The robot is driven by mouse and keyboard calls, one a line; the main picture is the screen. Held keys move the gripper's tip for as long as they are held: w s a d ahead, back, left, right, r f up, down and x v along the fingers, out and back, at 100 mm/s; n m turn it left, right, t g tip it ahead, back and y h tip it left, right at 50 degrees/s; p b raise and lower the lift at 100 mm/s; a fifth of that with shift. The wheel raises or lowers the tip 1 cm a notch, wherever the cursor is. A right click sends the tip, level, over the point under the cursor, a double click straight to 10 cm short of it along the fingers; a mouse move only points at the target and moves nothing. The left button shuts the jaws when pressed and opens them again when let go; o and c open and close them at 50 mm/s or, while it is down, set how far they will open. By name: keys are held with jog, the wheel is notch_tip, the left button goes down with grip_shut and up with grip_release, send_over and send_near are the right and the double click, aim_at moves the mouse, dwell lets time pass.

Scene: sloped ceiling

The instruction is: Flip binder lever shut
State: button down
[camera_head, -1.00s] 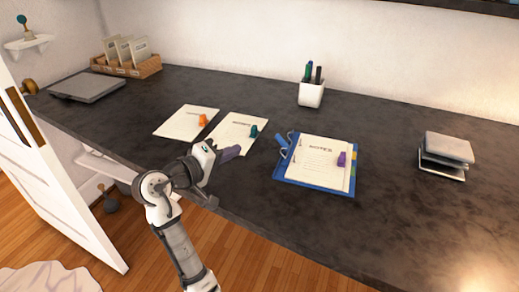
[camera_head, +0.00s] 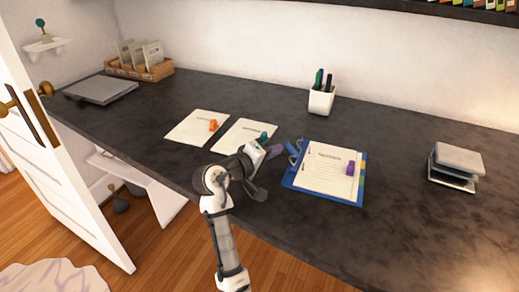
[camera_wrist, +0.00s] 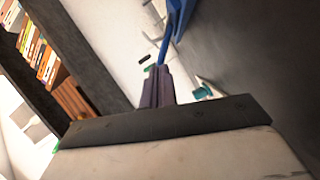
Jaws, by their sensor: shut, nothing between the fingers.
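The blue binder (camera_head: 289,182) lies open on the dark desk with a white notes sheet (camera_head: 322,170) on it and a purple clip (camera_head: 351,168) on the sheet. Its blue lever (camera_head: 293,148) and metal rings stand up at its left edge. My gripper (camera_head: 276,152) is shut and empty, just left of the lever, with its purple-grey fingers pointing toward it. I cannot tell whether they touch. In the wrist view my closed fingers (camera_wrist: 157,83) point at a blue part, likely the binder's lever (camera_wrist: 166,42).
Two loose sheets (camera_head: 197,129) with an orange and a teal clip lie left of the binder. A white pen cup (camera_head: 321,101) stands behind it. A small stack (camera_head: 456,166) sits to the right. Desk is clear between binder and stack.

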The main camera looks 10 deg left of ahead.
jog(key=shift+s+d+f, duration=0.2)
jog(key=shift+s+d, duration=0.05)
jog(key=shift+d, duration=0.2)
jog(key=shift+s+d+f, duration=0.15)
jog(key=shift+s+d, duration=0.1)
jog(key=shift+d, duration=0.2)
jog(key=shift+s+d+r+m+y+p, duration=0.2)
jog(key=shift+d+r+m+y+p, duration=0.35)
jog(key=shift+m+p, duration=0.55)
jog(key=shift+d+m+g+y, duration=0.25)
jog(key=shift+m+g, duration=0.05)
jog(key=shift+s+d+r+m+y+p, duration=0.1)
jog(key=shift+s+d+m+y+p, duration=0.05)
jog(key=shift+d+m+y+p, duration=0.3)
jog(key=shift+s+d+r+m+y+p, duration=0.1)
jog(key=shift+d+m+y+p, duration=0.15)
jog(key=shift+m+y+p, duration=0.3)
jog(key=shift+d+m, duration=0.2)
jog(key=shift+m, duration=0.2)
jog(key=shift+r, duration=0.1)
jog(key=shift+r+p, duration=0.7)
jog(key=shift+p, duration=0.35)
